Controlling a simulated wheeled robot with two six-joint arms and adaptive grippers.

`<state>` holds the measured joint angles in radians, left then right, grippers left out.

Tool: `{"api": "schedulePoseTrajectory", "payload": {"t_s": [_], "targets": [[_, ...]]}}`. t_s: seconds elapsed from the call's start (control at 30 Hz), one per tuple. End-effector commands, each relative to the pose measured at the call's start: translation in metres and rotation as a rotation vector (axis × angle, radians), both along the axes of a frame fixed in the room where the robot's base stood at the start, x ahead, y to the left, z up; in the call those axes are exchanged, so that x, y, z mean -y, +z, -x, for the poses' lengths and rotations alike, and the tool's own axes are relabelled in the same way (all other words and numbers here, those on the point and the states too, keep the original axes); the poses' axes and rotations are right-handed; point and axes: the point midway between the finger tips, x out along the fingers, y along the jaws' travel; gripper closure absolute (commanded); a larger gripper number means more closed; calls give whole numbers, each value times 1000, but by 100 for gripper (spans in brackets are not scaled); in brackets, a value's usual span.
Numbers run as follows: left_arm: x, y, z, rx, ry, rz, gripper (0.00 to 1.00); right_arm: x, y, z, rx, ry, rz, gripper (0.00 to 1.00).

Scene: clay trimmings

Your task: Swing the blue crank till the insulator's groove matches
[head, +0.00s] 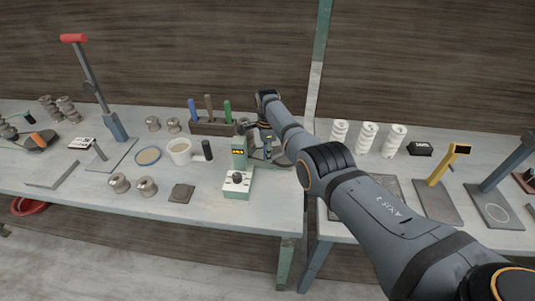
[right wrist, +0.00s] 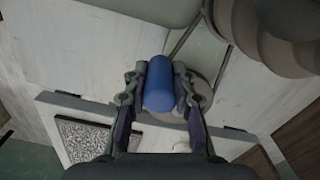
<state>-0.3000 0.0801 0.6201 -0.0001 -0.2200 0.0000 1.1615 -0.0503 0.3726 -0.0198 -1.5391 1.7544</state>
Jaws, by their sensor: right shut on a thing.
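The blue crank handle (right wrist: 158,88) is upright in the middle of the right wrist view, between the two fingers of my right gripper (right wrist: 159,76). The gripper is shut on it. In the head view my right arm reaches down to the green fixture (head: 239,158), and its links hide most of the crank. A grey-brown ribbed body (right wrist: 285,35), which looks like the insulator, fills the upper right of the right wrist view. Its groove and any mark to match cannot be made out. My left gripper is not in view.
Grey-brown spools (head: 119,183) and a white mug (head: 180,151) stand left of the fixture. A rack of colored-handled tools (head: 213,127) is behind it. White insulators (head: 368,138) stand on the right table. A tall red-handled lever press (head: 115,127) is at left.

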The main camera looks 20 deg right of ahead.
Motion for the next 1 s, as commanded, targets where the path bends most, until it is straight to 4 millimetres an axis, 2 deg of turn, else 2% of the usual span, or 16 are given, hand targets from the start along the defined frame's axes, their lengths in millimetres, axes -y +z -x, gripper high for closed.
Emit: {"api": "schedulePoseTrajectory", "payload": {"t_s": [0.67, 0.7, 0.83, 1.0], "targets": [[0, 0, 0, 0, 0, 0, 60, 2, 4, -4, 13, 3, 2, 100], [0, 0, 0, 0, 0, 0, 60, 2, 4, -4, 13, 3, 2, 69], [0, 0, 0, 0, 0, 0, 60, 2, 3, -3, 10, 3, 1, 51], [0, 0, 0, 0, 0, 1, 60, 1, 2, -2, 7, 4, 1, 51]]}}
